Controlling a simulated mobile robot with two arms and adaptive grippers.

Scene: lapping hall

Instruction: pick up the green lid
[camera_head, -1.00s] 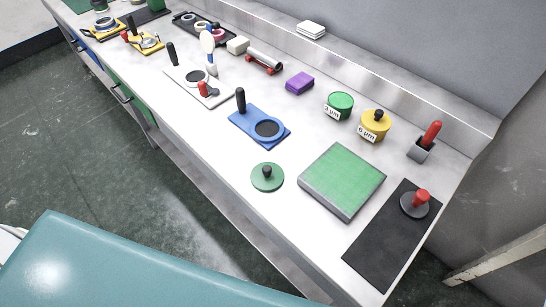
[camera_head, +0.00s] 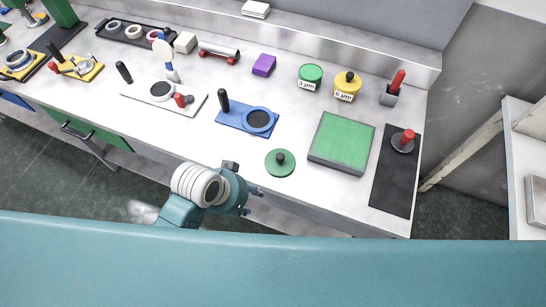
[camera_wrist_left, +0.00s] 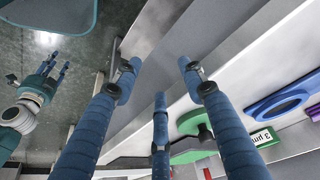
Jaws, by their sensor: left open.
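The green lid (camera_head: 280,164), a flat disc with a black knob, lies near the front edge of the bench. In the left wrist view the green lid (camera_wrist_left: 192,122) shows beyond the fingers, partly hidden by one. My left gripper (camera_head: 252,200) is in front of the bench edge, left of and nearer than the lid, and apart from it. In its wrist view the blue fingers (camera_wrist_left: 160,85) are spread, with nothing between them. My right gripper (camera_wrist_left: 57,70) shows small at the left of the wrist view, its fingers apart and empty.
A blue plate (camera_head: 232,118) with a black handle lies behind and left of the lid. A green-topped block (camera_head: 342,142) lies right of it, then a black mat (camera_head: 393,185). A green jar (camera_head: 310,75) and yellow jar (camera_head: 347,87) stand behind. Bench around the lid is clear.

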